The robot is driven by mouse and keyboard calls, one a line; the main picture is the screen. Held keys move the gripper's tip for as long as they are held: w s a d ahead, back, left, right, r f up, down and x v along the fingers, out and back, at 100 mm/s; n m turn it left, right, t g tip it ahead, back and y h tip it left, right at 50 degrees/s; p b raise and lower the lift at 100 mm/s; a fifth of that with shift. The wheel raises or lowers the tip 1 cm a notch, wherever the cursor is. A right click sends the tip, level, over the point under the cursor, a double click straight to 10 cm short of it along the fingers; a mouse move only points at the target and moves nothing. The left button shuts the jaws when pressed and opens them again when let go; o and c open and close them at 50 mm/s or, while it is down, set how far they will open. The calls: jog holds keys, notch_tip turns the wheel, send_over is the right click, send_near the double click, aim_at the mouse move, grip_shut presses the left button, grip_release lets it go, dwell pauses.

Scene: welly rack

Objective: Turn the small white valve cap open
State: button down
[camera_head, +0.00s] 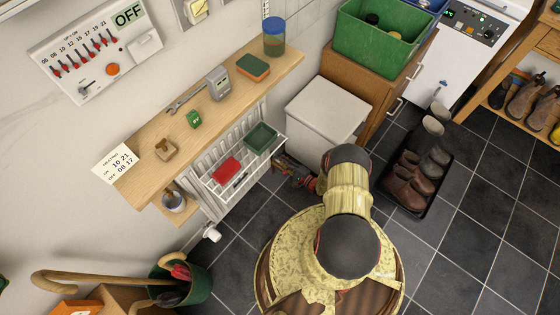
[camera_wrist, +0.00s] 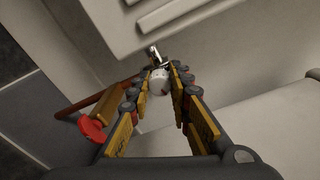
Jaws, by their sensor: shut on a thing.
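The small white valve cap (camera_wrist: 160,86) is a rounded white knob with a small dark mark, in the middle of the wrist view. It sits by a short metal fitting (camera_wrist: 153,54) near the light wall panel. My gripper (camera_wrist: 162,79) has its two jointed, yellow-padded fingers on either side of the cap and is shut on it. In the head view my gripper (camera_head: 283,166) is low beside the right end of the white radiator (camera_head: 216,190). The cap is hidden there.
A white bin (camera_head: 325,108) stands beside my arm. A larger white knob (camera_head: 211,234) is at the radiator's other end. A boot tray (camera_head: 407,203) lies on the right.

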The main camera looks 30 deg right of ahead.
jog(key=m, duration=0.5)
jog(key=shift+f, duration=0.1)
jog(key=m, duration=0.4)
jog(key=shift+m+y, duration=0.3)
jog(key=m, duration=0.4)
jog(key=shift+d, duration=0.1)
jog(key=m, duration=0.5)
jog(key=shift+m+y, duration=0.3)
jog(key=shift+y, duration=0.1)
jog(key=m, duration=0.4)
jog(key=shift+f+m, duration=0.1)
jog(key=shift+m, duration=0.2)
jog(key=m, duration=0.4)
jog(key=shift+m+t, duration=0.3)
jog(key=m, duration=0.4)
jog(key=shift+m, duration=0.4)
jog(key=m, duration=0.5)
jog(key=shift+s+h, duration=0.1)
jog(key=shift+h, duration=0.2)
jog(key=shift+a+m, duration=0.2)
jog(key=shift+m, duration=0.1)
